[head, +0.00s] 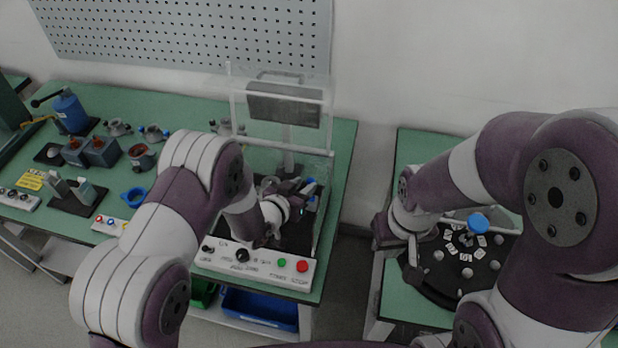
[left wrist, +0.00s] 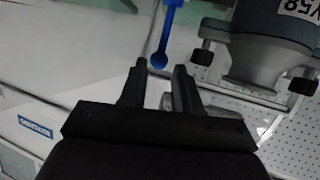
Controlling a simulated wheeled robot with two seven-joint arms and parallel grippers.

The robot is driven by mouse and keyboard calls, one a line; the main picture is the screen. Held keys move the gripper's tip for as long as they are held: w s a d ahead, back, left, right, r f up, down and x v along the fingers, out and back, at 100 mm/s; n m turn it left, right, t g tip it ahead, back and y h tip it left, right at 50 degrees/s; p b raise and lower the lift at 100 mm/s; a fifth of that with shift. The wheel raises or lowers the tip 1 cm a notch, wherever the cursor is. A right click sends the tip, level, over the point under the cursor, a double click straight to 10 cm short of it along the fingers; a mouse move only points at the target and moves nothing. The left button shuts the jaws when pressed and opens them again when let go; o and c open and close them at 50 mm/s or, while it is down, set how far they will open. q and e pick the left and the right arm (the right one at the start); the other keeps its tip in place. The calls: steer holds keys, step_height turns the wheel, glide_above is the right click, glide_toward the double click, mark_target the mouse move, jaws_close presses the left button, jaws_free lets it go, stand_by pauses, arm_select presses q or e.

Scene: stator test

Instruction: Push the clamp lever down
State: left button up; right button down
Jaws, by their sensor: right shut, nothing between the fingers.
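The clamp lever (left wrist: 168,28) is a blue bar with a round knob at its end. In the left wrist view the knob is just beyond the fingertips; I cannot tell whether they touch. In the head view a small blue part of the lever (head: 310,184) shows inside the clear-walled test station (head: 328,160), mostly behind my left gripper (head: 302,206). My left gripper also shows in the left wrist view (left wrist: 160,72), with its fingers apart and nothing between them. My right gripper (head: 412,264) is shut and empty, near the left edge of the dark turntable (head: 440,292).
A grey-blue housing (left wrist: 272,35) with black knobs is close to the right of the lever in the left wrist view. A control box (head: 258,266) with buttons stands at the station's front. Several motor parts lie on the green table (head: 200,110) at left. A blue cap (head: 479,222) tops the turntable.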

mark_target(310, 182)
arm_select(q)
steer(key=x, duration=0.3)
steer(key=shift+w+d+f, duration=0.1)
steer(key=shift+w+d, duration=0.1)
steer(key=shift+d, duration=0.15)
steer(key=shift+w+d+f+p, duration=0.1)
steer(key=shift+w+f+p, duration=0.2)
steer(key=shift+w, duration=0.1)
steer(key=shift+r, duration=0.1)
steer(key=shift+c, duration=0.3)
